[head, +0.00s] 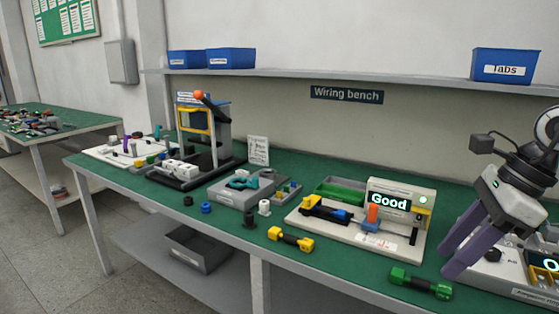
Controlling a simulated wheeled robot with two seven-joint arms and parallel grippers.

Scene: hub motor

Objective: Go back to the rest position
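My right gripper (449,261) comes in at the right edge of the head view, with its white and black wrist above and two long purple fingers pointing down and left. The fingers are apart with nothing seen between them, over the bench near a grey unit at the right. The green-topped bench (345,267) lies below. A green and black connector piece (420,283) lies on the bench just left of and below the fingertips, apart from them. My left gripper is not in view.
A tester (399,201) showing "Good" stands left of the gripper on a white base, with a yellow and black piece (290,239) in front. A press (205,130) stands farther left. A shelf (350,82) with blue bins runs along the wall. The grey unit (488,262) is partly hidden.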

